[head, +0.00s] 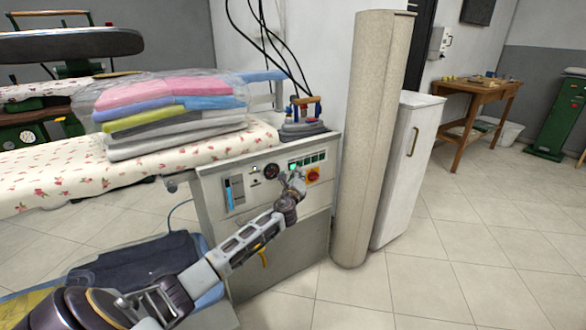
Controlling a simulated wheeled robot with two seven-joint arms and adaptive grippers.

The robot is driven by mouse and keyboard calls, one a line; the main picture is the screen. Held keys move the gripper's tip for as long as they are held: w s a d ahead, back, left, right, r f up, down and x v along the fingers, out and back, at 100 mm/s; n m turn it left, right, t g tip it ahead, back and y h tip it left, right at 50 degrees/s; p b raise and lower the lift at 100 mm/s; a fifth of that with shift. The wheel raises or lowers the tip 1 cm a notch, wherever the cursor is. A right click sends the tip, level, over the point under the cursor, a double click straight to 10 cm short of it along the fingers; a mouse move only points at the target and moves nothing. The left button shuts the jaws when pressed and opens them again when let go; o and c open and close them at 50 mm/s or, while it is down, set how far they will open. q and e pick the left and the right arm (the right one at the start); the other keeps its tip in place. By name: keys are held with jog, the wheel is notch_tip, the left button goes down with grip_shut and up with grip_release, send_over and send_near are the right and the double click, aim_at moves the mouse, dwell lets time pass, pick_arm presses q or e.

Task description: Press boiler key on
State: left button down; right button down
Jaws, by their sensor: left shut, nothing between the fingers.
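The boiler unit (220,200) is a grey-white cabinet under the right end of the ironing board. Its front panel has a row of keys (314,158) with green lit marks, a round dark gauge (271,171), a red and yellow switch (313,175) and a blue level strip (235,191). My left arm reaches in from the lower left. My left gripper (293,178) is shut and empty, at the panel just below the left end of the key row. It covers part of the panel, and I cannot tell whether it touches a key. My right gripper is not in view.
Folded clothes in plastic (170,108) lie on the floral ironing board (60,170). An iron (303,125) stands on top of the unit. A tall beige roll (368,140) and a white cabinet (408,175) stand close on the right. The tiled floor at front right is clear.

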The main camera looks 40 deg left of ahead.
pick_arm(q)
jog(key=shift+s+d+p, duration=0.3)
jog(key=shift+s+d, duration=0.05)
jog(key=shift+d, duration=0.55)
jog(key=shift+s+d+p, duration=0.25)
jog(key=shift+s+d, duration=0.15)
jog(key=shift+d, duration=0.45)
jog(key=shift+s+d+p, duration=0.3)
jog(key=shift+s+d, duration=0.05)
jog(key=shift+d, duration=0.55)
jog(key=shift+n, duration=0.3)
